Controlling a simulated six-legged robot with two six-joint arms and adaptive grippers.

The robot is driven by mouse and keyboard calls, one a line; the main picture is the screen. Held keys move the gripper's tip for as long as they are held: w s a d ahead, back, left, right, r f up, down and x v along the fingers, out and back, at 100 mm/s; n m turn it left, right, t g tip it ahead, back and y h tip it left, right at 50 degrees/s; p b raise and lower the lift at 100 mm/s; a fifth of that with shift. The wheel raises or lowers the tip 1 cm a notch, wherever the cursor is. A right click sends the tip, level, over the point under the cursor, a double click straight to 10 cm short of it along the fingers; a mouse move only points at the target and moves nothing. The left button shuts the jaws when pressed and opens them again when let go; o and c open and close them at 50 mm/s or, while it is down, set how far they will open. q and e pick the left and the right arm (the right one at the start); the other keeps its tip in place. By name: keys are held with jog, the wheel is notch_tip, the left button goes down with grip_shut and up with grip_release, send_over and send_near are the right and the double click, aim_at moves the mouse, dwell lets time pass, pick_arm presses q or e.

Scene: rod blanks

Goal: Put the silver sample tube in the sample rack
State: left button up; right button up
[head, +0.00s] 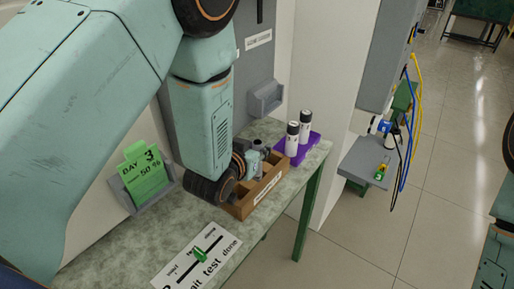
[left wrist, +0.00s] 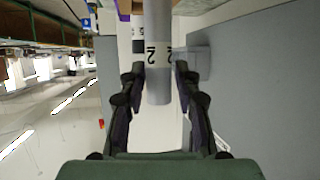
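In the left wrist view the silver sample tube (left wrist: 158,85), with a white band marked with a dark number, stands between the fingers of my left gripper (left wrist: 159,72). In the head view my left gripper (head: 256,152) is low over a brown wooden rack (head: 243,208), partly hidden by my own arm. A purple rack (head: 311,143) just behind it holds two white tubes with black tops (head: 292,140). I cannot read which is the sample rack. My right gripper is out of view.
A sign panel with a green slider (head: 200,255) lies at the counter's front. A green card in a grey holder (head: 147,178) stands at left. A grey wall bin (head: 266,98) is behind the racks. Cables (head: 416,120) hang at right beyond the counter.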

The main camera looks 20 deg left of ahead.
pick_arm(q)
jog(key=shift+o, duration=0.8)
jog(key=shift+s+r, duration=0.1)
jog(key=shift+d, duration=0.1)
jog(key=shift+w, duration=0.25)
jog(key=p+v, duration=0.1)
jog(key=v, duration=1.1)
jog(key=shift+s+p, duration=0.2)
jog(key=shift+p, duration=0.15)
jog(key=shift+w, duration=0.15)
